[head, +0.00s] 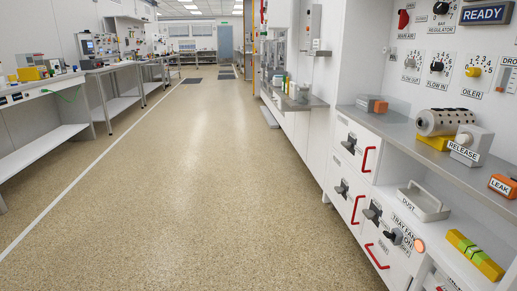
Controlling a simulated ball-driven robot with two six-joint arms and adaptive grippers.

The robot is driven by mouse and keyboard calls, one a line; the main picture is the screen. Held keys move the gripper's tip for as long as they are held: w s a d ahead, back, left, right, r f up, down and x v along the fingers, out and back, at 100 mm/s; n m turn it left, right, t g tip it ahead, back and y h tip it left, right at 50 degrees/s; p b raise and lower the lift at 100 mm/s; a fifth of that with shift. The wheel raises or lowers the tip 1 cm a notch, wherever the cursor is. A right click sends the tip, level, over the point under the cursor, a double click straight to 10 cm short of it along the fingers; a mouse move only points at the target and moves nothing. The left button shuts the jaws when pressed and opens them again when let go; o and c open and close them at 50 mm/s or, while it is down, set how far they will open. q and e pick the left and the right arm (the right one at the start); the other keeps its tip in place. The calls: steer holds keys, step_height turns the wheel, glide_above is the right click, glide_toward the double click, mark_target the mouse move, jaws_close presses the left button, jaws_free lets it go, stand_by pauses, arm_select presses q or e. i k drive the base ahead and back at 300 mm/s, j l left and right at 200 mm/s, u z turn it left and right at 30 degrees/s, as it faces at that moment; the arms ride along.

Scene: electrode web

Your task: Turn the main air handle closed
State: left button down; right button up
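The main air handle is a red knob (404,19) on the white wall panel (425,22) at the upper right of the head view. Neither of my grippers is in view.
Beside the red knob are a regulator knob (440,7), black dials and a yellow oiler dial (473,72). A grey shelf (385,127) and red-handled drawers (366,158) jut out below. The speckled aisle floor (200,180) is clear; benches (40,85) line the left.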

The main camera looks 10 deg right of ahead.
mark_target(404, 17)
steer(key=i+z, duration=0.1)
steer(key=i, duration=0.75)
steer(key=i+j+z, duration=0.1)
steer(key=i, duration=0.75)
steer(key=i+j+z, duration=0.1)
steer(key=i, duration=0.75)
